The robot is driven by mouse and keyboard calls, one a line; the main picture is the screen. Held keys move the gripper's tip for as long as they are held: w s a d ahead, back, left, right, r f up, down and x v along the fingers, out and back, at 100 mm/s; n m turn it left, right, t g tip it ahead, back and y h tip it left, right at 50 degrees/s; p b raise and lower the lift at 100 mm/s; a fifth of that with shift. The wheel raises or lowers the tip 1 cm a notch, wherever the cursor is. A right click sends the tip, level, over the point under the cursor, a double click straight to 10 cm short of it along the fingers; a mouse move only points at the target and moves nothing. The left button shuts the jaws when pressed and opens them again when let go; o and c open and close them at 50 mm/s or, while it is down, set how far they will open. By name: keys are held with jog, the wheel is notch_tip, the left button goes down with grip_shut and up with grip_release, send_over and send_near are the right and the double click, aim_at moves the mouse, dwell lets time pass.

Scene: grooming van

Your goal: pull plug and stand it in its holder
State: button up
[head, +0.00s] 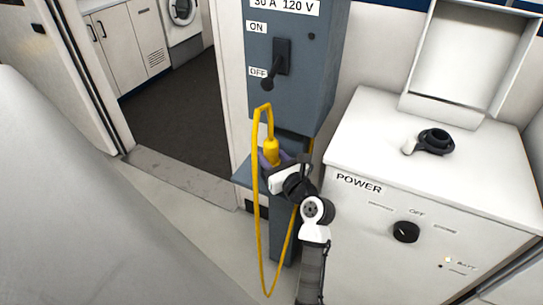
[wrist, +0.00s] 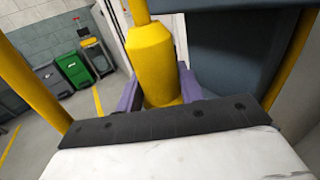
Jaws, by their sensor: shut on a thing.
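The yellow plug (head: 271,150) is upright in front of the lower part of the blue-grey power box (head: 290,95), with a yellow cable looping up from its top and down toward the floor. My gripper (head: 272,163) is shut on the plug. In the wrist view its purple fingers (wrist: 158,92) press on both sides of the plug (wrist: 152,60). The plug's lower end is hidden, so I cannot tell whether it is seated in a socket. A round black fitting (head: 436,141) with a pale end sits on the white cabinet top; I cannot tell if it is the holder.
The box's black lever (head: 268,84) points down at OFF. The white POWER cabinet (head: 370,150) stands to the right, with a dark knob (head: 406,232) on its front and a raised lid (head: 470,60) behind. A yellow cable loop (head: 257,220) hangs beside my arm.

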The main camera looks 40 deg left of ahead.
jog(key=shift+f, duration=0.55)
jog(key=o, duration=1.2)
notch_tip(320, 180, up, 20)
